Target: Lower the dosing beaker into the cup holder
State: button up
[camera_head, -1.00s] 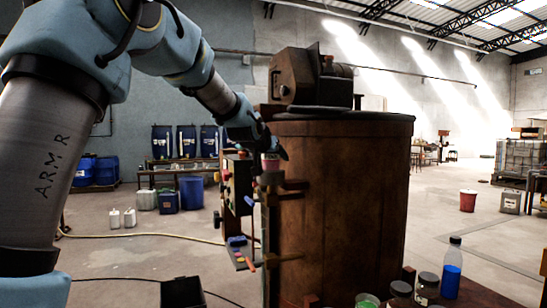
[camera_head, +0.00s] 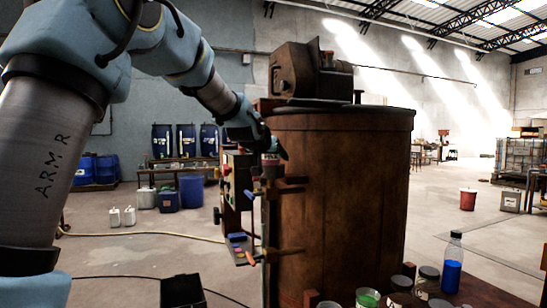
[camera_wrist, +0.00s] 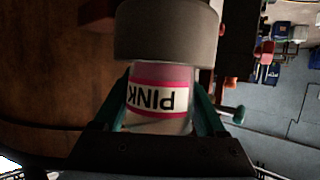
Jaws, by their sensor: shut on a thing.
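The dosing beaker (camera_wrist: 158,97) is a clear cup with a pink band and a label reading PINK, upside down in the wrist view. My gripper (camera_wrist: 163,110) is shut on it, with one teal finger on each side. The cup holder (camera_wrist: 165,35) is a grey-brown round cup at the top of the wrist view. It hides the beaker's lower end, which appears to be at or inside its mouth; how deep I cannot tell. In the head view, my gripper (camera_head: 268,147) is above the holder (camera_head: 271,173) at the vat's left side, with a little pink showing between.
The large rusty vat (camera_head: 340,200) stands just right of the holder, with a motor housing (camera_head: 303,75) on top. Brackets and coloured knobs (camera_head: 240,185) crowd the left. Jars and a blue bottle (camera_head: 452,268) stand at lower right.

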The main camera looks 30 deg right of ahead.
jog(key=shift+f, duration=0.1)
jog(key=o, duration=1.5)
jog(key=b+v, duration=0.1)
jog(key=v, duration=0.5)
jog(key=shift+a+b, duration=0.25)
jog(key=shift+b, duration=0.1)
jog(key=shift+p+v, duration=0.75)
jog(key=shift+v, duration=1.5)
jog(key=shift+s+d, duration=0.1)
